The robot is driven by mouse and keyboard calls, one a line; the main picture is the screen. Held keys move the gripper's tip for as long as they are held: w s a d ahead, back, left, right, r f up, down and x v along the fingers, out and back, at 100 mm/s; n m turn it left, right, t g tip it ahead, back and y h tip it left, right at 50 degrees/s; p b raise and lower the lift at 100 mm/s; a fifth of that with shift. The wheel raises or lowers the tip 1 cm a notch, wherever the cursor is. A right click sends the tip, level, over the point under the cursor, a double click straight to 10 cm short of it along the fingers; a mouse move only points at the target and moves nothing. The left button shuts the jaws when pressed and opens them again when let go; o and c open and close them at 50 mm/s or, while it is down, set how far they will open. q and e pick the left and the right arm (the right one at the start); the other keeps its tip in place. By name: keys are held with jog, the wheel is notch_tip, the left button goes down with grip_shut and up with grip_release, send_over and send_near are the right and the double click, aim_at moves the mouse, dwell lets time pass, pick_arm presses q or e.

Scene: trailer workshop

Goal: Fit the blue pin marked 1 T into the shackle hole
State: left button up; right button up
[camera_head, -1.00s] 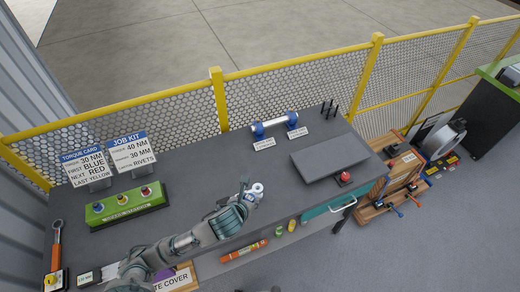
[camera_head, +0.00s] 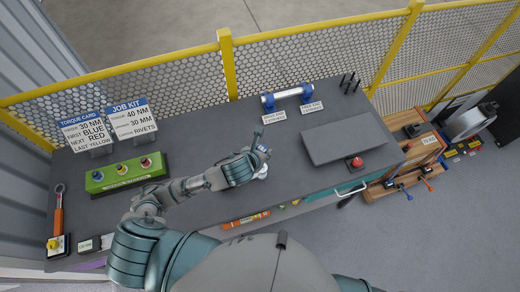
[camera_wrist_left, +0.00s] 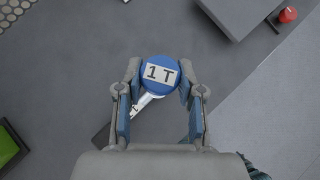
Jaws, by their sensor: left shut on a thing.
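My left gripper (camera_head: 262,148) is above the grey workbench (camera_head: 200,212), near its middle. It is shut on the blue pin (camera_wrist_left: 160,75), whose round head faces the wrist camera with a white label reading 1 T. In the left wrist view the head sits between the two fingertips. A silvery part shows just below the head; I cannot tell if it is the pin's shank or the shackle. In the head view a whitish rounded part (camera_head: 262,172), perhaps the shackle, shows just below the gripper. Its hole is hidden. My right gripper is not in view.
A green block with coloured knobs (camera_head: 125,172) stands at the left, before two cards. A silver bar on blue supports (camera_head: 288,97) lies at the back. A grey panel (camera_head: 343,138) and red button (camera_head: 356,162) are at the right. Yellow fencing (camera_head: 227,62) runs behind.

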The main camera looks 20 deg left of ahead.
pick_arm(q)
notch_tip(320, 180, down, 3)
jog(key=shift+d+b, duration=0.15)
jog(key=shift+b, duration=0.4)
jog(key=shift+a+f+b, duration=0.15)
jog(key=shift+f+b, duration=0.05)
jog(key=shift+f, duration=0.35)
jog(key=shift+a+f+b, duration=0.15)
jog(key=shift+f+b, duration=0.05)
jog(key=shift+f, duration=0.35)
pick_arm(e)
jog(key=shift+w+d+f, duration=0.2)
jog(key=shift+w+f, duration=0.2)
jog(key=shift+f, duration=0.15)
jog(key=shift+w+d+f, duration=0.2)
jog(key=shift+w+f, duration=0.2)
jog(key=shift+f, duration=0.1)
pick_arm(q)
jog(key=shift+d, duration=0.2)
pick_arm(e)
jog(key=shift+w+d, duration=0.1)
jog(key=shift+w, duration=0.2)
pick_arm(q)
jog(key=shift+a+p, duration=0.2)
jog(key=shift+p, duration=0.45)
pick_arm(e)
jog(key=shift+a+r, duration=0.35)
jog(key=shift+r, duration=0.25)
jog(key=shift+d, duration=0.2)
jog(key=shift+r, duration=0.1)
